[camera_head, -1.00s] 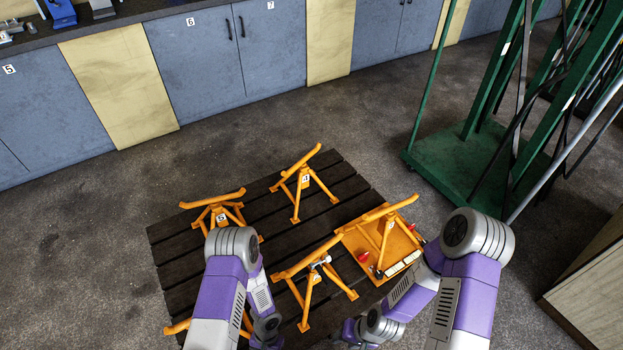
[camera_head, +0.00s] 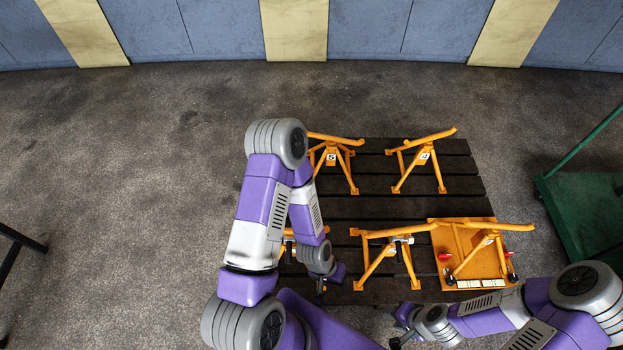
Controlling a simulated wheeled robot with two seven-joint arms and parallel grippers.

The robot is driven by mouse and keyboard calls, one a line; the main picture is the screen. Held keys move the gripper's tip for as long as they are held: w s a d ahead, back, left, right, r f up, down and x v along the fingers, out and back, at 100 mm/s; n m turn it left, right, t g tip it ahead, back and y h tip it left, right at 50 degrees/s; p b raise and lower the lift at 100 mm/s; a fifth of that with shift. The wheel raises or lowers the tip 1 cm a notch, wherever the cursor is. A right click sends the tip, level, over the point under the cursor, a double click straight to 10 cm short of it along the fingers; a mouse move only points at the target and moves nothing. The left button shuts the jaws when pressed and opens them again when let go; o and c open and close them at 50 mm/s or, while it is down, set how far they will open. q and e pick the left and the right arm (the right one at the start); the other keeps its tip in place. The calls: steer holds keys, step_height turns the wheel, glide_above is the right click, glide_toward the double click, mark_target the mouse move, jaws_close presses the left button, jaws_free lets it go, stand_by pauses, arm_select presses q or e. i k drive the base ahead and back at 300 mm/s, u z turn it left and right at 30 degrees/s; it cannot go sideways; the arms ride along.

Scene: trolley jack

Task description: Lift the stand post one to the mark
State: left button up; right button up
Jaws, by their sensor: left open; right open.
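Several orange stands with slanted top bars are on a dark slatted pallet (camera_head: 345,207). The back stands are labelled 5 (camera_head: 331,158) and 4 (camera_head: 424,157). A front middle stand (camera_head: 375,262) has a grey fitting near its top. A front right stand (camera_head: 487,243) is on an orange plate (camera_head: 450,238). Another stand (camera_head: 288,243) is mostly hidden behind my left arm. I cannot tell which is post one, and no mark is identifiable. My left gripper (camera_head: 322,288) is open, low at the pallet's front left. My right gripper (camera_head: 399,333) is open, in front of the front middle stand.
The orange plate carries red knobs (camera_head: 445,256) and white blocks (camera_head: 470,283). A green wheeled frame (camera_head: 585,200) stands at the right.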

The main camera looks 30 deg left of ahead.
mark_target(289, 251)
steer(key=k, duration=1.25)
steer(key=u, duration=0.3)
steer(key=i, duration=0.8)
steer(key=u, duration=2.9)
steer(key=k, duration=1.15)
steer(key=z, duration=1.65)
